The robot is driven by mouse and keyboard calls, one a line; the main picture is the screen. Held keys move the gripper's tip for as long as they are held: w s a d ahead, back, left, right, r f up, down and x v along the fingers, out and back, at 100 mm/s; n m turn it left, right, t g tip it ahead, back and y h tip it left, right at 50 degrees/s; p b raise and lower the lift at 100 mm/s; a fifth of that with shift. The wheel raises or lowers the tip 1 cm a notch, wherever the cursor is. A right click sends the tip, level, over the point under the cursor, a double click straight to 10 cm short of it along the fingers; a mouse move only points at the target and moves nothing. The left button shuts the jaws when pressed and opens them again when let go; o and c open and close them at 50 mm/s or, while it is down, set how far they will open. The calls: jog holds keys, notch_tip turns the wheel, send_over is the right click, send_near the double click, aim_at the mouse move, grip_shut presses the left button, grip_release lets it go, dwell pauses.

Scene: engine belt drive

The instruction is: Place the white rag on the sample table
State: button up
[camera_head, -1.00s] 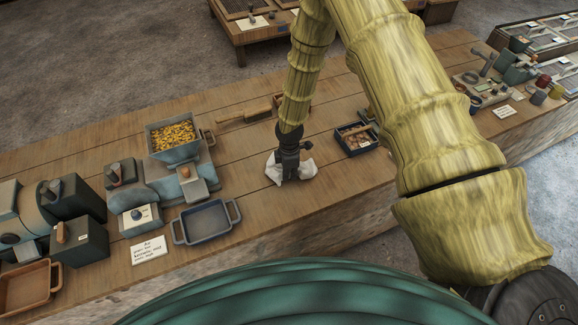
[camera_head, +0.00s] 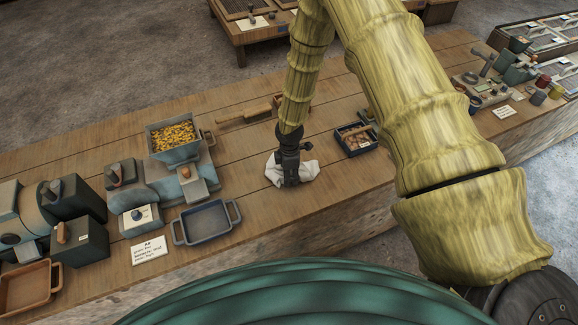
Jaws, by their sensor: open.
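The white rag (camera_head: 308,172) lies crumpled on the wooden workbench (camera_head: 330,205), right of the blue-grey tray. My gripper (camera_head: 290,180) points down over the rag, with its fingers at or in the cloth. The jaws are open, and they hide the middle of the rag. I cannot tell how deep the fingertips sit in the cloth. No surface in view is clearly marked as the sample table; a separate low wooden table (camera_head: 245,38) stands behind the bench.
Left of the rag are an empty blue-grey tray (camera_head: 207,222) and a machine with a hopper of yellow pieces (camera_head: 173,134). A small dark box (camera_head: 355,139) sits to the right. A wooden-handled brush (camera_head: 243,117) lies behind. The bench's front strip near the rag is clear.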

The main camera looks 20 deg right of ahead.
jog(key=s+a+r+p, duration=0.1)
jog(key=s+r+p, duration=0.3)
jog(key=r, duration=0.5)
jog(key=shift+r+p, duration=0.3)
jog(key=shift+p, duration=0.1)
jog(key=shift+w+a, duration=0.1)
jog(key=shift+w, duration=0.15)
jog(key=c, duration=0.6)
jog(key=shift+w, duration=0.4)
jog(key=c, duration=0.3)
jog(key=shift+w+r, duration=0.15)
jog(key=shift+w, duration=1)
grip_shut()
notch_tip(320, 180, down, 3)
jog(key=shift+r, duration=0.1)
jog(key=shift+b, duration=0.35)
